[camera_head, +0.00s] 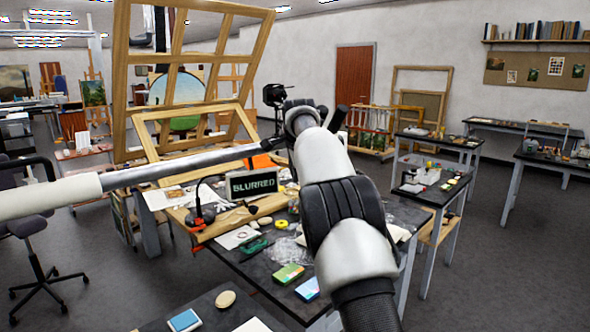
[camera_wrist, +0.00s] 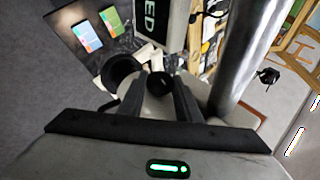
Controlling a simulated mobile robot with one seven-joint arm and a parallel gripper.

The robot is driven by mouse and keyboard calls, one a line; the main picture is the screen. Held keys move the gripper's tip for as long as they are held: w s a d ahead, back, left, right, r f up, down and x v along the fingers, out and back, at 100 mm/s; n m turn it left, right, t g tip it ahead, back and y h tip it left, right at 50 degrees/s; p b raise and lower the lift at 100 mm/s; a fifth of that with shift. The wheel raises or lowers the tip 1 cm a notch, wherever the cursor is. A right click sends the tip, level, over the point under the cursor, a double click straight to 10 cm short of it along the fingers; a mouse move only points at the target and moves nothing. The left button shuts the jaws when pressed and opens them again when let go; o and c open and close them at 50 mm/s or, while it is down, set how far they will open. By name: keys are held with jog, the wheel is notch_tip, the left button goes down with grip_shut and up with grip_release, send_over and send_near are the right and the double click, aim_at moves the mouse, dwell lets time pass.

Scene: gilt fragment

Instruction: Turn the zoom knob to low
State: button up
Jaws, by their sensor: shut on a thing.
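In the wrist view my gripper (camera_wrist: 162,97) has its two dark fingers closed on a small black knob (camera_wrist: 160,82), which I take to be the zoom knob. The knob sits on a pale body, mostly hidden by the fingers. A black ring-shaped part (camera_wrist: 108,76) is just left of the fingers. In the head view my arm covers the knob and the gripper. A dark display (camera_head: 252,185) reads "BLURRED" there; part of it shows in the wrist view (camera_wrist: 151,18). I cannot read the knob's setting.
A thick silver pole (camera_wrist: 246,50) stands close to the right of my gripper. The dark worktable (camera_head: 262,268) holds papers, small boxes and tools. A large wooden frame (camera_head: 130,75) rises behind it.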

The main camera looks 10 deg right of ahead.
jog(key=shift+f+g, duration=0.15)
jog(key=shift+g, duration=0.15)
dwell(0.5)
jog(key=o, duration=1)
jog(key=b+v, duration=0.2)
jog(key=v, duration=1.5)
jog(key=shift+s+r, duration=0.15)
jog(key=shift+r, duration=0.05)
jog(key=shift+o, duration=0.3)
jog(key=shift+f, duration=0.1)
